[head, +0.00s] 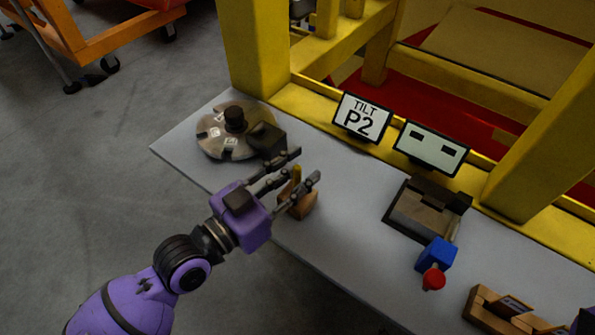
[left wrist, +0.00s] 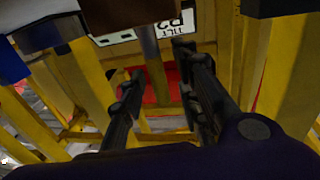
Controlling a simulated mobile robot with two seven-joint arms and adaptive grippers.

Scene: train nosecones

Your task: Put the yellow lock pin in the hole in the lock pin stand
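The yellow lock pin (head: 297,174) stands roughly upright at the small wooden lock pin stand (head: 301,204), near the table's front edge. Its lower end is partly hidden, so I cannot tell how deep it sits in the hole. My left gripper (head: 306,165) is open, with its two fingers apart and the pin between or just beyond them. In the left wrist view the fingers (left wrist: 158,58) are also apart, and a thin rod, likely the pin, shows between them below a brown block (left wrist: 130,14), likely the stand.
A round metal disc with a black knob (head: 222,132) lies at the table's left end. A P2 sign (head: 361,118), a white panel (head: 431,149), a dark tray (head: 427,209), a blue block with a red knob (head: 436,256) and wooden holders (head: 500,311) stand right. Yellow frame posts (head: 258,50) rise behind.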

